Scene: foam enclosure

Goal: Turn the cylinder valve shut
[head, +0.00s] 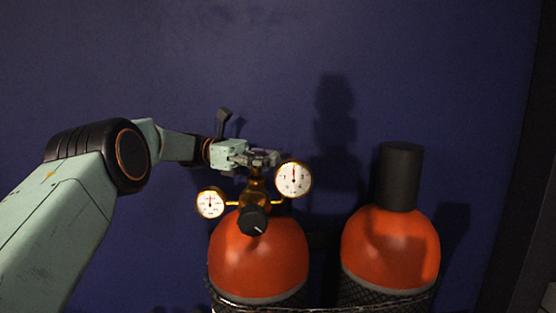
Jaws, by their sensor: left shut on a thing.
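Two orange gas cylinders stand side by side against a blue wall. The left cylinder (258,254) carries a brass regulator (256,184) with two white dial gauges, a small one (210,203) on the left and a larger one (294,179) on the right. A black knob (253,221) faces me below the brass body. My left gripper (262,158) is at the top of the brass fitting, shut on the valve there. Its fingers hide most of the valve's top, so its turn position cannot be told. My right gripper is not in view.
The right cylinder (391,247) has a tall black cap (400,176). Dark mesh (385,299) wraps both cylinders' lower parts. The blue wall (420,60) is close behind them. A dark vertical edge (520,190) stands at the far right. The space above the cylinders is clear.

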